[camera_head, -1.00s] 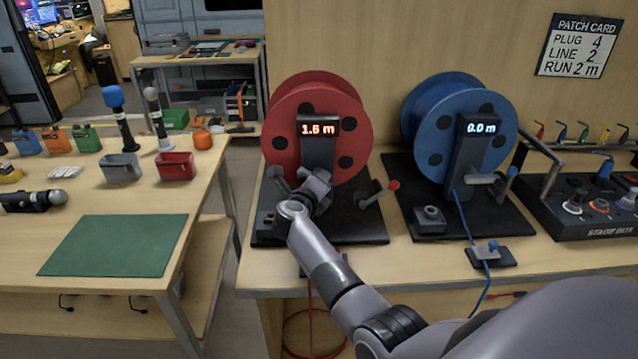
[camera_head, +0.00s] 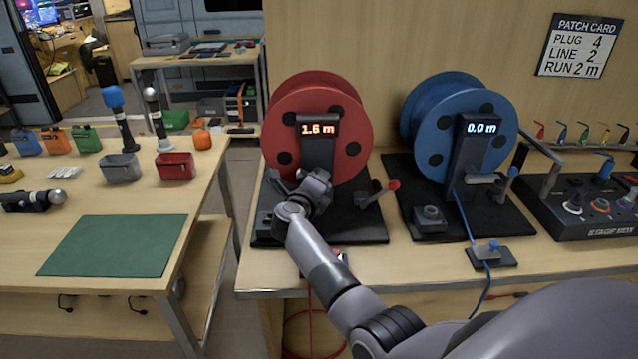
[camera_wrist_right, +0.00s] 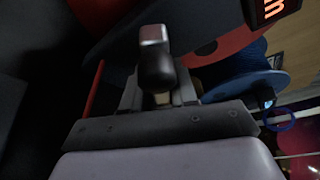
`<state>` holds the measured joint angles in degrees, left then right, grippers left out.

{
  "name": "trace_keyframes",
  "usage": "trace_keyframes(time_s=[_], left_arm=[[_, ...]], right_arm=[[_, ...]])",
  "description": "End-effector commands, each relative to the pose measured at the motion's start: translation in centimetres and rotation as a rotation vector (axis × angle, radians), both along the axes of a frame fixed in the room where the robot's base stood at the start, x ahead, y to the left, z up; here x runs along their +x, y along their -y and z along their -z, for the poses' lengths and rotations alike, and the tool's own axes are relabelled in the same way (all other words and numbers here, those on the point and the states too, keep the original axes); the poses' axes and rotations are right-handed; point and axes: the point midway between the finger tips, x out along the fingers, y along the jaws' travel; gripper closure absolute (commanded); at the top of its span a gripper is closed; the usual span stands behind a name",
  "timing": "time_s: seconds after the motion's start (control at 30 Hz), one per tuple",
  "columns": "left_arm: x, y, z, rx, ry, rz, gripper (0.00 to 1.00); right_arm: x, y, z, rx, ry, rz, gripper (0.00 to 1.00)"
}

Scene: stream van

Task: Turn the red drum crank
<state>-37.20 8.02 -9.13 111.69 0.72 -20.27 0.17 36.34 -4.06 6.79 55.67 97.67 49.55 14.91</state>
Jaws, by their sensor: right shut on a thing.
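The red drum (camera_head: 350,101) stands on a black base (camera_head: 371,231) on the bench, and its display (camera_head: 318,129) reads 1.6 m. My right gripper (camera_head: 290,183) is at the front left of the drum, where the crank is; the arm hides most of the crank in the head view. In the right wrist view, the right gripper (camera_wrist_right: 160,88) is shut on the dark crank handle (camera_wrist_right: 155,68), which has a pale end. A red-tipped lever (camera_head: 379,193) sticks up at the right of the drum's base. My left gripper is not in view.
A blue drum (camera_head: 436,125) reading 0.0 m stands to the right, with a blue cable running down the front. The stage box (camera_head: 590,212) is at far right. A table with a green mat (camera_head: 110,246) and small bins is at left, across a gap.

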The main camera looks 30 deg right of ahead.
Motion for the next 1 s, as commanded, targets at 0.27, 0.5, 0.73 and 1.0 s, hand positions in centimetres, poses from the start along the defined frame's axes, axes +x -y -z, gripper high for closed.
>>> trace_keyframes(time_s=[0.27, 0.5, 0.73, 1.0], left_arm=[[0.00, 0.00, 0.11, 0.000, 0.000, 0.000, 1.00], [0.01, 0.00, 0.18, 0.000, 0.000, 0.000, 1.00], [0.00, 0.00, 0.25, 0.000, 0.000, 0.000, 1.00], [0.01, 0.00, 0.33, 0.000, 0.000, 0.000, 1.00]], right_arm=[[-0.03, -0.05, 0.14, -0.019, -0.015, 0.000, 1.00], [-0.02, -0.05, 0.14, -0.035, -0.024, 0.000, 1.00], [-0.03, -0.07, 0.15, -0.050, -0.034, 0.000, 1.00], [-0.02, -0.07, 0.16, -0.068, -0.044, -0.001, 1.00]])
